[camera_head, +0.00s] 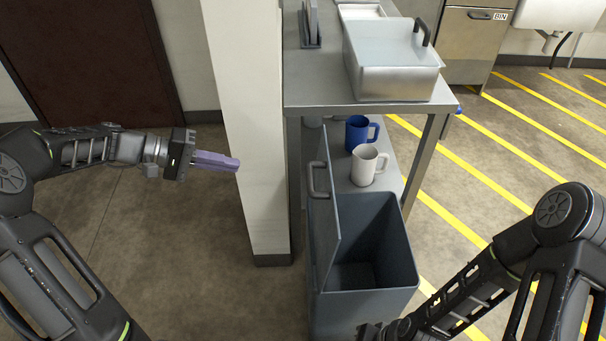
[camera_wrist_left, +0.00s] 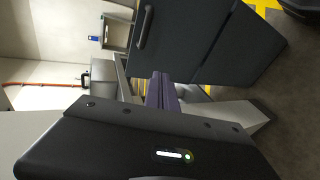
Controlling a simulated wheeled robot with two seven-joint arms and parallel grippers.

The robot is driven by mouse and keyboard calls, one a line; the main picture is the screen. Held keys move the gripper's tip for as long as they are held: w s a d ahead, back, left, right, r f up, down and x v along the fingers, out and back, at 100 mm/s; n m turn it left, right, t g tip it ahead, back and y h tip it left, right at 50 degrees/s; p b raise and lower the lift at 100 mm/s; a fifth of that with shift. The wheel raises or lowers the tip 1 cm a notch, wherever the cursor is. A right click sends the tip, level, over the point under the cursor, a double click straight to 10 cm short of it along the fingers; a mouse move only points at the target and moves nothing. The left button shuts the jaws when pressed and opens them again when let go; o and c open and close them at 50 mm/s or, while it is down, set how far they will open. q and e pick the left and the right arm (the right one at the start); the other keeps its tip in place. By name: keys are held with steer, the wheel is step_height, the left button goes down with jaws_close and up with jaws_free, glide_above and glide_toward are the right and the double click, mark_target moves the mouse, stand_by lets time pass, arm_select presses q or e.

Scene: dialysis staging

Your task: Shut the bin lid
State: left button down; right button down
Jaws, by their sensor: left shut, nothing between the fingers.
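The grey bin (camera_head: 362,312) stands on the floor at lower centre in the head view, its top open and its inside looking empty. Its lid (camera_head: 325,225) stands nearly upright along the bin's left side, with a dark handle (camera_head: 320,181) near the top. In the wrist view the lid (camera_wrist_left: 185,40) shows as a dark panel with its handle (camera_wrist_left: 145,26). My left gripper (camera_head: 238,165) has purple fingers, shut and empty, left of the lid and apart from it. The fingers also show in the wrist view (camera_wrist_left: 161,88). At the bottom edge, my right wrist shows near the bin's front; its fingers are hidden.
A white pillar (camera_head: 250,130) stands between my left gripper's side and the bin. Behind the bin, a metal table (camera_head: 320,92) holds a lidded steel box (camera_head: 395,75). A blue mug (camera_head: 357,132) and a white mug (camera_head: 364,166) stand on its lower shelf. Floor at left is clear.

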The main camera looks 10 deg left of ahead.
arm_select(q)
steer(key=s+d+r+m+h, duration=0.1)
steer(key=s+r+m+g+h, duration=0.1)
steer(key=r, duration=0.1)
steer(key=shift+s+d, duration=0.1)
steer(key=shift+d, duration=0.25)
steer(key=shift+f, duration=0.15)
steer(key=b+x, duration=0.6)
steer(key=x, duration=0.8)
steer(key=shift+s+d, duration=0.1)
